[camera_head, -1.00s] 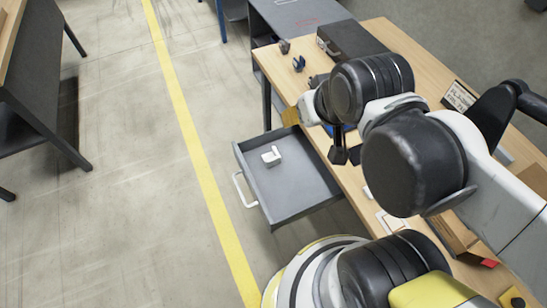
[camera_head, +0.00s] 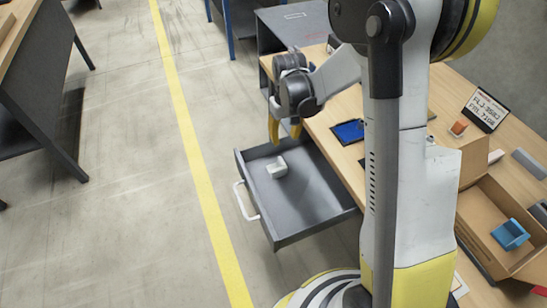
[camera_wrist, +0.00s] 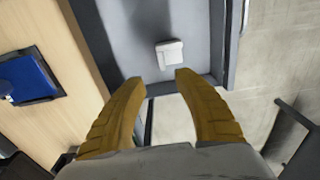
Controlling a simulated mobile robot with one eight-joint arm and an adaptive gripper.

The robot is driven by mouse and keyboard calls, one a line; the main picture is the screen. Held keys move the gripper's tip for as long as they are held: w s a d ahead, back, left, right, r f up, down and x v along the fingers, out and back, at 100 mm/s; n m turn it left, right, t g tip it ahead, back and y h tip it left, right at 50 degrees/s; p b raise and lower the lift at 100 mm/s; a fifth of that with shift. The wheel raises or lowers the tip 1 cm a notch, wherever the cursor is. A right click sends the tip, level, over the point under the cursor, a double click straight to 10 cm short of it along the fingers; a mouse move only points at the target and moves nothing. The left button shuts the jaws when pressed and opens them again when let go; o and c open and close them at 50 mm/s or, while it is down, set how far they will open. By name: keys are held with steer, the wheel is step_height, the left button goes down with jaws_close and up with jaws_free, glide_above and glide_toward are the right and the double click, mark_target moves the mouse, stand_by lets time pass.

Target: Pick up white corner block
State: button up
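The white corner block (camera_head: 277,168) lies in the open grey drawer (camera_head: 308,196), toward its back left in the head view. In the wrist view the white corner block (camera_wrist: 169,54) lies on the drawer floor, just beyond the fingertips. My gripper (camera_head: 284,137) has yellow fingers pointing down, above the drawer's back left edge. In the wrist view my gripper (camera_wrist: 160,88) is open, with a gap between its fingertips and nothing in it. The fingertips are apart from the block.
The drawer's walls surround the block, and its white handle (camera_head: 246,202) faces the floor side. A cardboard box (camera_head: 490,215) holds a blue part (camera_head: 510,234). The drawer is otherwise empty.

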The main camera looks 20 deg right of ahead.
steer(key=b, duration=0.3)
glide_toward(283, 162)
steer(key=f, duration=0.5)
steer(key=shift+w+d+f, duration=0.1)
steer(key=shift+w+f, duration=0.15)
steer(key=shift+w, duration=0.05)
step_height(283, 162, down, 5)
steer(key=b, duration=0.3)
steer(key=shift+f, duration=0.1)
steer(key=shift+s, duration=0.1)
steer(key=shift+c, duration=0.4)
jaws_close()
